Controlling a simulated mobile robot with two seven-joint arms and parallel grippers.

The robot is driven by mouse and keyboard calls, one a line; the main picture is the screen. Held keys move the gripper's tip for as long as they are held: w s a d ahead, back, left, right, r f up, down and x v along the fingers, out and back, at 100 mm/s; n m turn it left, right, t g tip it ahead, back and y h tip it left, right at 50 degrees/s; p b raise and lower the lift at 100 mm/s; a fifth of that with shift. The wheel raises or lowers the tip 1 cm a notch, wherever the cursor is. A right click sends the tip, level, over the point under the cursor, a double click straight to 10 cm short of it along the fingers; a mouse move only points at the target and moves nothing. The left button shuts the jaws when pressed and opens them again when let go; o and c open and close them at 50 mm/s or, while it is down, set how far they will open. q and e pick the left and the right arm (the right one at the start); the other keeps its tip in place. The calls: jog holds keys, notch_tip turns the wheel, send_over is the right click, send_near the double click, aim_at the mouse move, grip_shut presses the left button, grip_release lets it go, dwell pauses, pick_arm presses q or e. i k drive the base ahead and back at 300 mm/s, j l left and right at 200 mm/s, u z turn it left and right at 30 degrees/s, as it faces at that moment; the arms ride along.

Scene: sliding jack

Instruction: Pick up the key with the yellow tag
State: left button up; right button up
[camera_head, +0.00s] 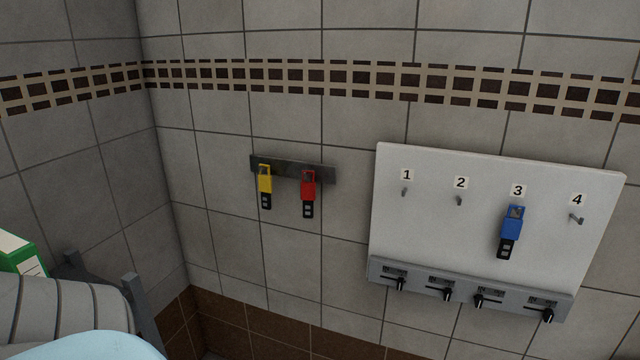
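The key with the yellow tag (265,181) hangs from a dark strip (284,168) on the tiled wall, left of the middle of the head view. Its yellow tag is at the top and a black part hangs below. A key with a red tag (308,186) hangs just to its right on the same strip, apart from it. Neither of my grippers shows in the head view, so I cannot see whether they are open or shut.
A white board (470,235) on the wall at right has hooks numbered 1 to 4. A blue-tagged key (511,224) hangs under number 3. A grey strip with several black switches (420,285) runs along its bottom. A green box (20,254) is at lower left.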

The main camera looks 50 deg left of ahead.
aim_at(265, 188)
jog(key=u, duration=1.9)
